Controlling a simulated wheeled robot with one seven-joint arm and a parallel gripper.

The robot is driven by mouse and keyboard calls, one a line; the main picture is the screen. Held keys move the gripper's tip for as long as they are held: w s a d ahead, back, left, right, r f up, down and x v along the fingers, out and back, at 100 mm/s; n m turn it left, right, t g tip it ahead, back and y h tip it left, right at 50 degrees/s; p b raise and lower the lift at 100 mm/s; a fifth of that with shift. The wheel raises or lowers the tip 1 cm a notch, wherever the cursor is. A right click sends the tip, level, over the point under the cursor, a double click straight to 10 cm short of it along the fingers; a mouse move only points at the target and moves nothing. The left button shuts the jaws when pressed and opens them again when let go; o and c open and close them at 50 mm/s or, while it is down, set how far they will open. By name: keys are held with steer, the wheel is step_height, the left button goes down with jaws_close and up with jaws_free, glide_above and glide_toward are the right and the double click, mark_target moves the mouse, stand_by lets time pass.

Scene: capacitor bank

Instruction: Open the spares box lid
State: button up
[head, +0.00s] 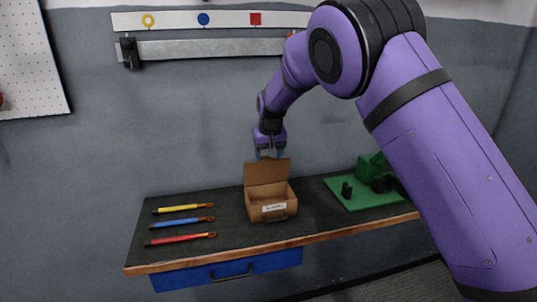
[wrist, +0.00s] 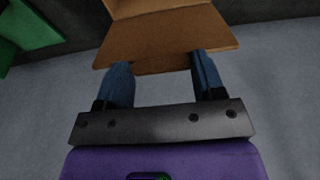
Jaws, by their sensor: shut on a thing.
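The spares box (head: 270,208) is a brown carton with a white label on its front, standing on the dark bench top. Its lid (head: 266,172) stands raised, roughly upright, at the back edge of the box, and the inside shows. My gripper (head: 270,153) is above and behind the lid's top edge, with its blue fingers reaching down to it. In the wrist view the lid (wrist: 165,38) spans past both fingertips, and its edge lies at them. My gripper is shut on the lid; the exact contact is partly hidden.
The bench (head: 225,232) holds yellow (head: 182,208), blue (head: 182,222) and red (head: 180,239) handled tools at left. A green base (head: 360,194) with black parts is at right. A blue drawer (head: 228,271) sits below. A grey rail (head: 210,48) is on the wall.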

steer(key=o, duration=1.3)
steer(key=shift+r, duration=0.1)
